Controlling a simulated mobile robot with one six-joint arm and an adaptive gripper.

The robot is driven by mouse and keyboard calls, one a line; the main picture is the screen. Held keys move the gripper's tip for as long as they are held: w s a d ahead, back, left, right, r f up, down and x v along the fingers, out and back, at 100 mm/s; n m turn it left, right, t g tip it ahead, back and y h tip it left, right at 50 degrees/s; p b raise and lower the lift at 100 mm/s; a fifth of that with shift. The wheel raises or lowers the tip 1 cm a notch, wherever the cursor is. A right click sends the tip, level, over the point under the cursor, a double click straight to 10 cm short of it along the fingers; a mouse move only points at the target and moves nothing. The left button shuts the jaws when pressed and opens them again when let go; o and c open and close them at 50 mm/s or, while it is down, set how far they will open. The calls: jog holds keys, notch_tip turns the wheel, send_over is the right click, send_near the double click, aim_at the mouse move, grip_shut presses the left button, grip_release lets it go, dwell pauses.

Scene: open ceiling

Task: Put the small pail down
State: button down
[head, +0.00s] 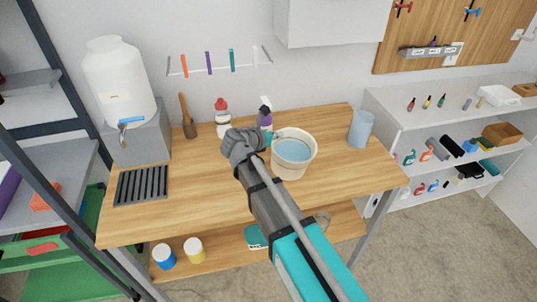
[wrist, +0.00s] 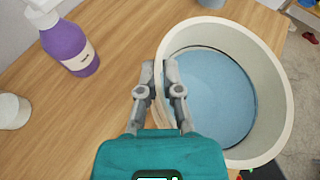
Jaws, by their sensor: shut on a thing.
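The small pail (head: 294,155) is cream-coloured with blue liquid inside. In the head view it is at the right-middle of the wooden workbench (head: 215,195), just right of my gripper (head: 268,138). In the wrist view my gripper (wrist: 173,80) is shut on the near-left rim of the pail (wrist: 270,40), one finger on each side of the wall. The pail looks roughly upright in the head view. Its underside is hidden, so I cannot tell whether it touches the bench top.
A purple bottle (wrist: 70,45) stands left of the pail. A red-capped white bottle (head: 222,118), a large white jug on a grey block (head: 140,140) and a black slatted tray (head: 142,186) are further left. A blue-grey cup (head: 360,129) stands right. The front bench top is mostly clear.

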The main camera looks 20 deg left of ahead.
jog(key=s+a+n+y, duration=0.1)
jog(key=s+a, duration=0.4)
jog(key=a, duration=0.3)
jog(key=s+a+n, duration=0.2)
jog(key=s+a, duration=0.3)
jog(key=a, duration=0.3)
jog(key=shift+s+a+f+n+t+y, duration=0.2)
jog(key=shift+s+a+n+t+y, duration=0.1)
jog(key=shift+t+y, duration=0.1)
jog(key=shift+w+a, duration=0.1)
jog(key=shift+a, duration=0.1)
jog(key=shift+w, duration=0.15)
dwell(0.3)
jog(key=w+d, duration=0.2)
jog(key=w, duration=0.5)
jog(key=w+d, duration=0.3)
jog(key=w, duration=0.5)
jog(key=shift+w+d, duration=0.2)
jog(key=shift+w, duration=0.2)
